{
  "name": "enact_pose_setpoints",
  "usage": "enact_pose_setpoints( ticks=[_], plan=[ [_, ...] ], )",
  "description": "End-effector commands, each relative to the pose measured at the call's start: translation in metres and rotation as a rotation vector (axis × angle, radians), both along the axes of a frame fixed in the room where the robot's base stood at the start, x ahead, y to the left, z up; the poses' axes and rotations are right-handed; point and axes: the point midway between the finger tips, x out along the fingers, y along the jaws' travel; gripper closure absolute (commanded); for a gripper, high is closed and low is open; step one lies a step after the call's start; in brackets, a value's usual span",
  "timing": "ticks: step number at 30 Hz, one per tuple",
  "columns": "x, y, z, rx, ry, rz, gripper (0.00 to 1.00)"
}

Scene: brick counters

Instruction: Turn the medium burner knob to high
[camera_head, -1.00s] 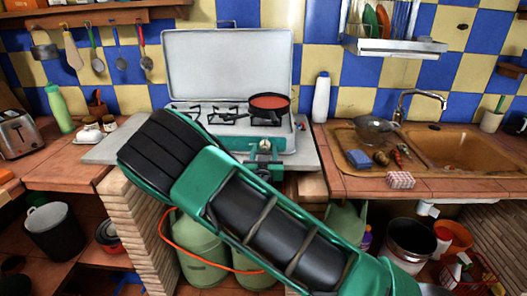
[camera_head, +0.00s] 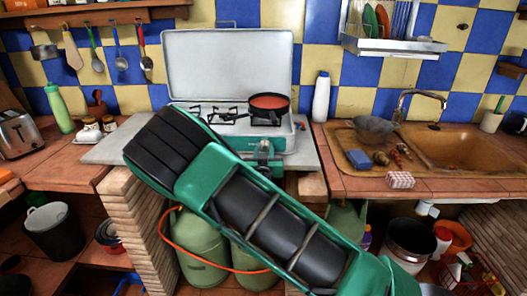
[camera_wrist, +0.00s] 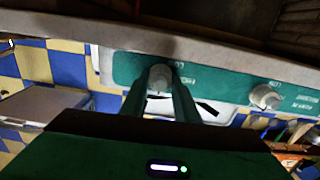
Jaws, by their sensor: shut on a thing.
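The camp stove (camera_head: 228,65) stands on the counter with its grey lid raised. Its green front panel (camera_wrist: 225,82) shows in the wrist view, with one pale knob (camera_wrist: 159,76) between my fingers and a second pale knob (camera_wrist: 265,97) to the right, clear of them. My gripper (camera_wrist: 160,92) is shut on the first knob, one finger on each side. Some white lettering by the knobs is partly legible, but which burner the held knob serves I cannot tell. In the head view my gripper (camera_head: 264,151) is at the stove's front, where my arm hides part of the panel.
A dark pan (camera_head: 269,105) with red contents sits on the right side of the stove top. A white bottle (camera_head: 321,97) stands right of the stove. Green gas cylinders (camera_head: 200,252) with an orange hose are below. The sink (camera_head: 455,150) is at the right.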

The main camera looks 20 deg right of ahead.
Motion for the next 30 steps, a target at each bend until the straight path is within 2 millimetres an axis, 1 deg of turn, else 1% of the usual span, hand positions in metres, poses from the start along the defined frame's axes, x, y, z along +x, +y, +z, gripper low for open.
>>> enact_pose_setpoints(
  ticks=[8, 30],
  plan=[
    [0.0002, 0.0013, -0.0005, -0.15, 0.05, 0.002, 0.94],
    [0.001, 0.0055, -0.0025, -0.812, 0.266, 0.007, 0.94]
  ],
)
